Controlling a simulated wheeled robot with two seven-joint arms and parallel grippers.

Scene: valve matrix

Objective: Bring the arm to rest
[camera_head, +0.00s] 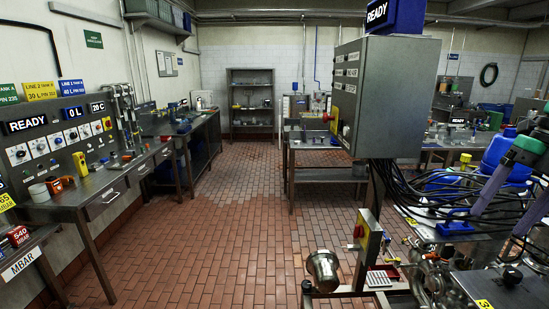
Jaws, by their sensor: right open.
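My right gripper (496,220) is at the right edge of the head view. Its two lavender fingers point down and to the left from a green and dark wrist. The fingers are apart and I see nothing between them. It is over the valve and pipe equipment (435,275) at the lower right; whether it touches anything there I cannot tell. Most of my right arm is out of the picture. My left gripper is not in view.
A bench (95,188) with a control panel (55,140) lines the left. The brick floor (235,220) between is clear.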

